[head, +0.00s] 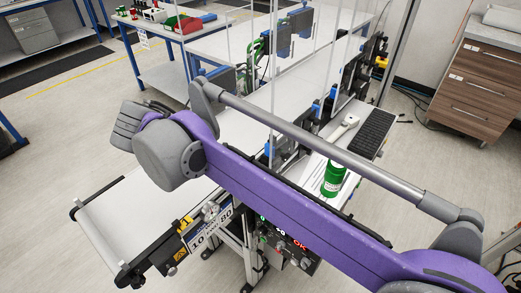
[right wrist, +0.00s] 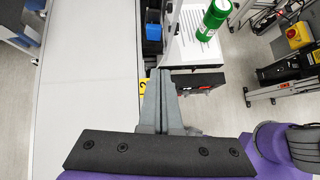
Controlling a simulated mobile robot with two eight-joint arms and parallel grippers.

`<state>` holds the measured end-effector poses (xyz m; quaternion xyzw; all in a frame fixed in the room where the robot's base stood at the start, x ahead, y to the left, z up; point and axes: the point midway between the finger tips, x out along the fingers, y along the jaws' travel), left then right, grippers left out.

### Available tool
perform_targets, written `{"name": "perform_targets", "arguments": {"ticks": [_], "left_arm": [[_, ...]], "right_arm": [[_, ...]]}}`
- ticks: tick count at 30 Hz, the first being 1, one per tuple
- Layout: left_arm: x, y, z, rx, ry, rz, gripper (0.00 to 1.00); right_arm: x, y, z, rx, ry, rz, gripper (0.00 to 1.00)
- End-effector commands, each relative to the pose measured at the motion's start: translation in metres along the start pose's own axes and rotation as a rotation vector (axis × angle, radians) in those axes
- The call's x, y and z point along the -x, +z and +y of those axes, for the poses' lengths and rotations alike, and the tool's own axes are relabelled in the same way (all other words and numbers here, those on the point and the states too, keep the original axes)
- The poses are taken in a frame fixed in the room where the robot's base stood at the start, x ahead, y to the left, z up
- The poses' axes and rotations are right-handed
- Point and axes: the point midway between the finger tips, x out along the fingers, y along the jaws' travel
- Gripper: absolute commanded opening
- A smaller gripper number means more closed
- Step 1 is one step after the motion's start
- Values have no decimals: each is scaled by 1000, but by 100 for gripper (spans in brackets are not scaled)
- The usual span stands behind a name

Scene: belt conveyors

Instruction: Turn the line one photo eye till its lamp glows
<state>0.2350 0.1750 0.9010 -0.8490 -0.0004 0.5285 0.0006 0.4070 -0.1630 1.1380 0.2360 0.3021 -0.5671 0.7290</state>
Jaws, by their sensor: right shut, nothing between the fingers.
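A white conveyor belt (head: 130,222) runs under my right arm, and it also shows in the right wrist view (right wrist: 92,80). Beside its rail is a small blue-and-black device (right wrist: 153,33), which may be the photo eye; no lit lamp is visible on it. Other blue pieces (head: 315,108) sit along the rail. My right gripper (right wrist: 160,72) is shut and empty, pointing along the belt's right edge just below this device, apart from it in the picture. My purple right arm hides part of the line in the head view. My left gripper is not in view.
A control panel with red lit text (head: 300,246) hangs beside the belt. A green canister (head: 334,178) stands on a white surface near a black keyboard (head: 374,132). Clear upright panels rise over the line. A drawer cabinet (head: 486,75) stands at right. Floor at left is clear.

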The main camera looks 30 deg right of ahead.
Motion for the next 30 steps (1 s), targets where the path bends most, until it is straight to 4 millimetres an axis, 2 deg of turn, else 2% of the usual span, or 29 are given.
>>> {"name": "perform_targets", "arguments": {"ticks": [5, 17, 22, 30], "left_arm": [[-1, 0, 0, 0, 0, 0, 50], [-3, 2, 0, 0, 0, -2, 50], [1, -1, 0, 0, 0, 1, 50], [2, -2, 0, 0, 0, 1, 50]], "right_arm": [[-20, 0, 0, -2, -2, 0, 0], [-103, 1, -1, -3, -4, -1, 0], [-119, 21, 0, -3, -2, -1, 0], [-127, 29, 0, 1, 0, -1, 0]]}}
